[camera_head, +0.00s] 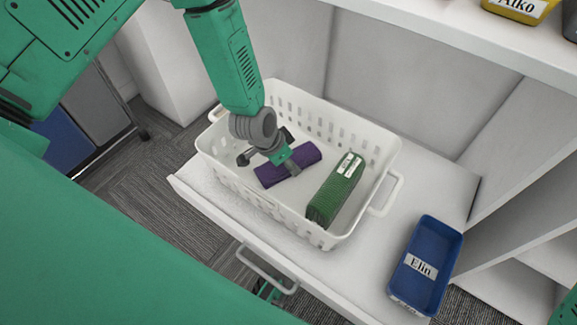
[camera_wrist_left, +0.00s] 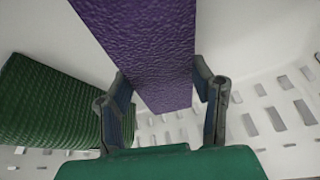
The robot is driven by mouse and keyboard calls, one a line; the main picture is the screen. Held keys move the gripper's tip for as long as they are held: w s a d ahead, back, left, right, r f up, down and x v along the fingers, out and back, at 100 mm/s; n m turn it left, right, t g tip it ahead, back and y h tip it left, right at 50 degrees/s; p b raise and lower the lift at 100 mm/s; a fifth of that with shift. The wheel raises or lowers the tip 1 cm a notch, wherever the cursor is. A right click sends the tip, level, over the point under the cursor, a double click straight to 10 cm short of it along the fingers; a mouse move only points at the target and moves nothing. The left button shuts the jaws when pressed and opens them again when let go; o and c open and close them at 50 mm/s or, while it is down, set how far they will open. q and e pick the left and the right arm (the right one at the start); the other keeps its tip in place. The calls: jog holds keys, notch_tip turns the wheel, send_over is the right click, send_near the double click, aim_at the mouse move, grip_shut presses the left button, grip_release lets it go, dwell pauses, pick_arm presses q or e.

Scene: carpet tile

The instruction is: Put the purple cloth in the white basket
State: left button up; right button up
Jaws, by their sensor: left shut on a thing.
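The purple cloth (camera_head: 306,154) is a folded strip inside the outline of the white basket (camera_head: 225,178), in its left half. My left gripper (camera_head: 277,160) reaches down into the basket and is shut on the cloth. In the left wrist view the cloth (camera_wrist_left: 150,40) lies between the two fingers (camera_wrist_left: 164,98), with the slotted basket wall (camera_wrist_left: 270,105) beyond it. Whether the cloth touches the basket floor cannot be told. My right gripper is not in view.
A green labelled packet (camera_head: 334,192) lies in the basket, right of the cloth; it also shows in the left wrist view (camera_wrist_left: 55,105). The basket stands on a white drawer surface (camera_head: 375,262). A blue bin labelled Elin (camera_head: 440,245) stands at right. A shelf (camera_head: 440,30) overhangs behind.

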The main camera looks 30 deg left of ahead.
pick_arm(q)
notch_tip(320, 180, down, 2)
jog(key=shift+a+f, duration=0.1)
jog(key=shift+a, duration=0.05)
jog(key=o, duration=1.2)
jog(key=shift+c, duration=0.2)
jog(key=shift+r, duration=0.2)
jog(key=p+v, duration=0.3)
jog(key=v, duration=0.9)
jog(key=shift+p, duration=0.4)
